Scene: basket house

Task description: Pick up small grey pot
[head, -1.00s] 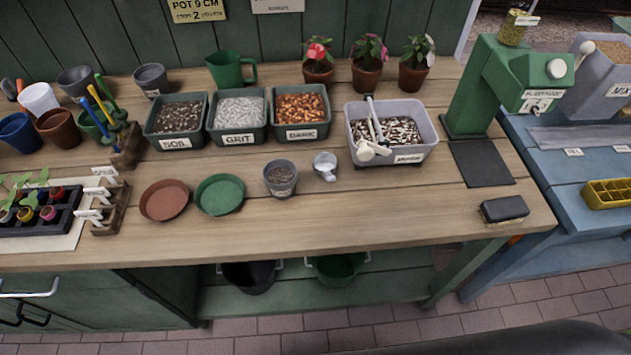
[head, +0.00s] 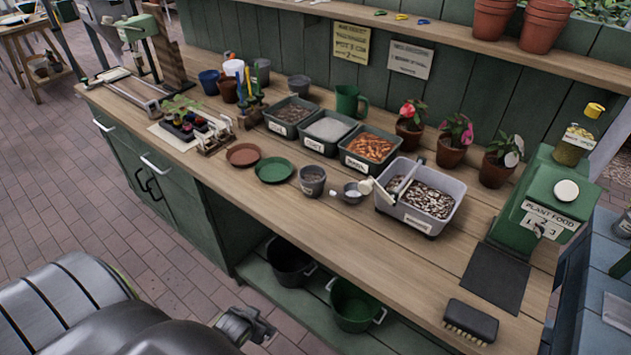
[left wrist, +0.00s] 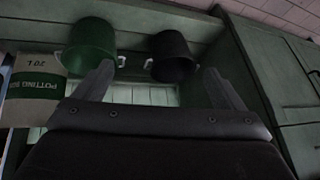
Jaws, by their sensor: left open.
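A small grey pot (head: 312,180) filled with dark material stands upright on the wooden bench near its front edge, right of the green saucer. Another small grey pot (head: 299,86) stands at the back, behind the tubs, and a further grey pot (head: 260,72) is left of it. My left gripper (head: 246,326) is low in front of the bench, below the bench top and apart from every pot. In the left wrist view its two fingers (left wrist: 158,85) are spread with nothing between them. My right gripper is not in view.
A metal scoop (head: 351,193) lies right of the filled pot; a terracotta saucer (head: 243,155) and green saucer (head: 274,170) are left. A grey tub (head: 432,218) stands farther right. Black (head: 290,263) and green (head: 354,304) buckets sit on the lower shelf. A brush (head: 470,322) lies front right.

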